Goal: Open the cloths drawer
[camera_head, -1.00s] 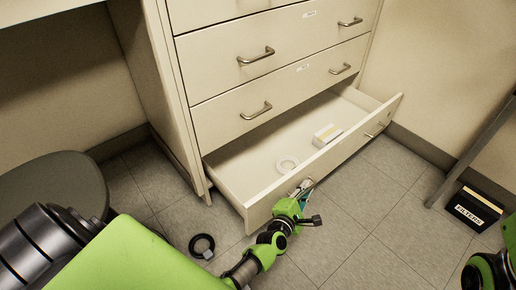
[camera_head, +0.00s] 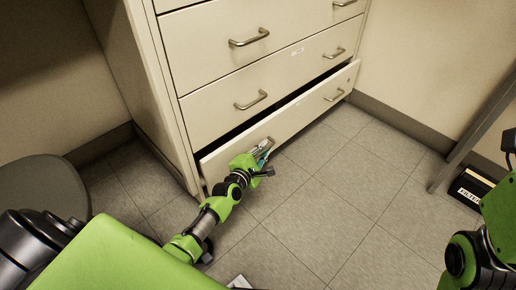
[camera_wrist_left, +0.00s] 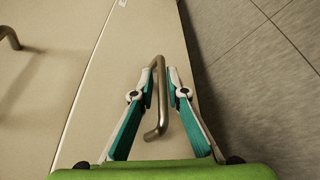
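The cabinet (camera_head: 225,70) has several cream drawers with metal bar handles. The bottom drawer (camera_head: 300,112) stands out slightly, with a dark gap above its front; its contents are hidden. Small labels on the drawers are too small to read, so I cannot tell which one is the cloths drawer. My left gripper (camera_head: 264,150) is at the bottom drawer's left handle. In the left wrist view, the fingers of the left gripper (camera_wrist_left: 158,82) straddle a bar handle (camera_wrist_left: 161,100), with gaps visible beside the bar. My right arm (camera_head: 490,235) shows at the right edge; its fingers are not visible.
A dark box labelled filters (camera_head: 473,187) stands on the floor at right beside a table leg (camera_head: 470,135). A round dark stool seat (camera_head: 45,190) is at left. The tiled floor (camera_head: 340,210) before the cabinet is mostly clear.

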